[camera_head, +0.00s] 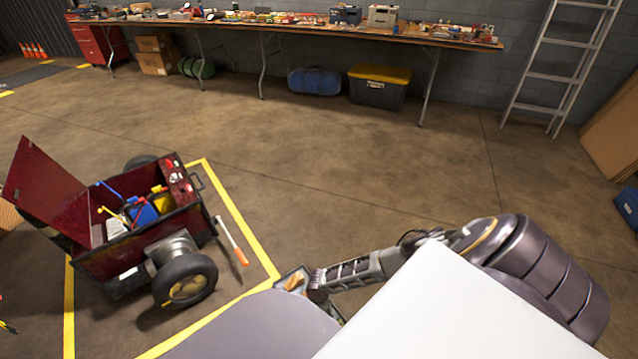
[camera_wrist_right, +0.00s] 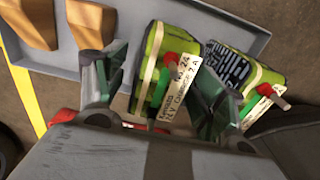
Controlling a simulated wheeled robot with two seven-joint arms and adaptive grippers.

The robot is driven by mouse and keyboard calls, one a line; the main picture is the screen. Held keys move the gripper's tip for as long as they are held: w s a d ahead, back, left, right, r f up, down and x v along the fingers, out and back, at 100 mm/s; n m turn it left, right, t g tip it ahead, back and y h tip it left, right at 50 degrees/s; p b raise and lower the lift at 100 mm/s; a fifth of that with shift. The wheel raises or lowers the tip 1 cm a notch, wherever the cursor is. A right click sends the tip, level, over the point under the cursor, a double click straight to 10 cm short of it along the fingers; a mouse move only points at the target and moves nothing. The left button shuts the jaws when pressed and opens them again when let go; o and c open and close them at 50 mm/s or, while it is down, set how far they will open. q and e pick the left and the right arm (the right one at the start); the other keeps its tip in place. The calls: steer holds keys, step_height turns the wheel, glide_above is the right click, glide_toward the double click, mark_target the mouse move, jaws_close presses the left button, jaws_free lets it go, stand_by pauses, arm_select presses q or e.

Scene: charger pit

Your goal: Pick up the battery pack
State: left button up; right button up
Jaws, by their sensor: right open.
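In the right wrist view, a green battery pack (camera_wrist_right: 154,72) with a cream band, a red part and a printed white label lies in a grey tray (camera_wrist_right: 235,28). My right gripper (camera_wrist_right: 160,82) is open. Its fingers are on either side of this pack; contact is unclear. A second green pack (camera_wrist_right: 240,75) with a similar label lies to the right, beyond the right finger. In the head view, my right gripper (camera_head: 318,283) is at the tray (camera_head: 303,271), mostly hidden by my own body. The packs cannot be made out there. My left gripper is not in view.
Wooden blocks (camera_wrist_right: 30,22) lie in the tray's left part. In the head view, a wheeled red cart (camera_head: 140,240) with an open lid stands left, inside yellow floor lines (camera_head: 240,225). A long workbench (camera_head: 300,28) lines the back wall. The middle floor is clear.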

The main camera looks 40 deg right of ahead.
jaws_close()
stand_by(0.8)
steer(key=shift+w, duration=0.1)
